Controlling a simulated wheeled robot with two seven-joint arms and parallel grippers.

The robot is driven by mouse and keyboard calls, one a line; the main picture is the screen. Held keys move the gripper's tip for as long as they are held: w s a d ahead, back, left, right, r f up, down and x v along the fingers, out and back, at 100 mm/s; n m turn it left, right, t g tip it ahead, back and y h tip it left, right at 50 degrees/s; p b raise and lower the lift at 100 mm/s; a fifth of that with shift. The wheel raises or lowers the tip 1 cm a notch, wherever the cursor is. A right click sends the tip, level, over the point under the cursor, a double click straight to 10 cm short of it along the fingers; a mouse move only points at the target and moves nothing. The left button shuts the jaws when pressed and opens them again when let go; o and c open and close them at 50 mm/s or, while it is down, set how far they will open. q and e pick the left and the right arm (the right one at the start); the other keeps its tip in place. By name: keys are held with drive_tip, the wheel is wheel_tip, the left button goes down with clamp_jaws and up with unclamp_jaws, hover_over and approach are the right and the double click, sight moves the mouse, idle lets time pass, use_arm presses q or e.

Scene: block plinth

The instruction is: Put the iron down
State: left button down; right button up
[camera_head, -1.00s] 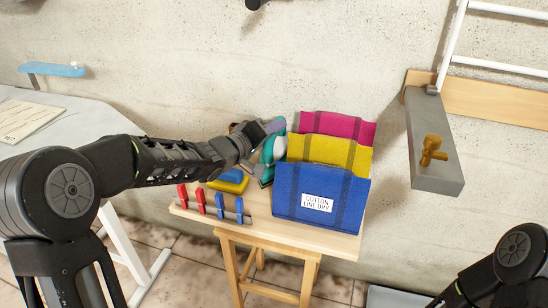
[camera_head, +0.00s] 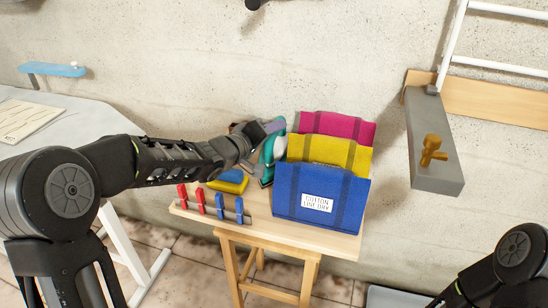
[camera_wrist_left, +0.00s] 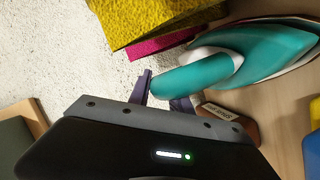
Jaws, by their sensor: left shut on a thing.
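The iron has a teal and white body. It shows in the head view (camera_head: 267,152), partly hidden by my gripper and the blue bag, and large in the left wrist view (camera_wrist_left: 265,50). My left gripper (camera_head: 272,127) is shut on the iron's teal handle; its purple-grey fingers (camera_wrist_left: 165,97) sit either side of it in the wrist view. The iron is over the back of the small wooden table (camera_head: 340,243), left of the bags. I cannot tell whether it touches the table. A brown block with a label (camera_wrist_left: 228,113) lies beside it. My right gripper is out of view.
Blue (camera_head: 295,190), yellow (camera_head: 330,150) and magenta (camera_head: 350,128) bags stand right of the iron. A blue-yellow sponge (camera_head: 230,182) and a rack of red and blue pegs (camera_head: 212,207) lie left and front. A grey ironing board (camera_head: 85,120) stands at left.

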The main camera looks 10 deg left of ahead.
use_arm(q)
drive_tip(key=shift+r, duration=0.2)
wheel_tip(320, 180, up, 18)
drive_tip(key=p, duration=1)
